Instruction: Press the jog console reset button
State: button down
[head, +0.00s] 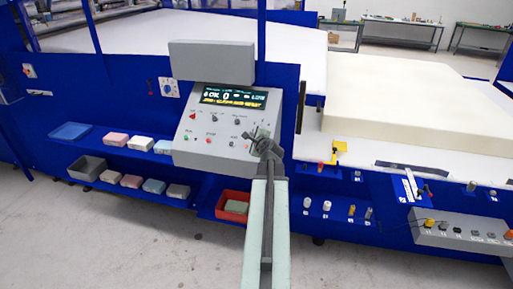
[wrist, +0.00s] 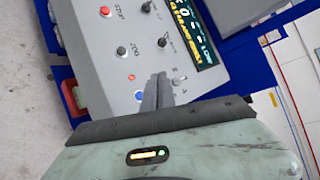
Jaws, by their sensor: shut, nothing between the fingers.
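The grey console (head: 225,118) stands on the blue frame, with a lit display and several buttons and knobs; it fills the upper left of the wrist view (wrist: 92,45). My gripper (head: 258,138) is over the console's lower right part. In the wrist view my gripper (wrist: 158,82) is shut and empty, its tips over the panel. A blue button (wrist: 139,95) lies just left of the fingers; no reset label is legible. A black button (wrist: 121,50) marked JOG and a red STOP button (wrist: 105,11) lie further up. I cannot tell whether the fingertips touch the panel.
A large foam block (head: 400,90) lies on the right. The floor at front left is clear.

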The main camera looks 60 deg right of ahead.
jog(key=d+f+b, duration=0.1)
jog(key=f+b, duration=0.1)
jog(key=d+f+b, duration=0.1)
jog(key=f+b, duration=0.1)
jog(key=w+d+f+b, duration=0.1)
jog(key=f+b, duration=0.1)
jog(key=f, duration=0.1)
jog(key=shift+w+d+b, duration=0.1)
jog(key=shift+d+b, duration=0.25)
jog(key=shift+b, duration=0.05)
jog(key=shift+w+d+f+b, duration=0.1)
jog(key=shift+d+f+b, duration=0.15)
jog(key=shift+d+b, duration=0.05)
jog(key=shift+f, duration=0.1)
dwell(1.3)
jog(key=shift+d+f+b, duration=0.2)
jog(key=shift+f+b, duration=0.05)
jog(key=shift+b, duration=0.1)
jog(key=shift+w+d+f+b, duration=0.1)
jog(key=shift+d+f+b, duration=0.1)
jog(key=shift+f+b, duration=0.25)
dwell(0.6)
jog(key=shift+r, duration=0.2)
jog(key=shift+a+r+p, duration=0.4)
jog(key=shift+r+p, duration=0.2)
jog(key=shift+p, duration=0.2)
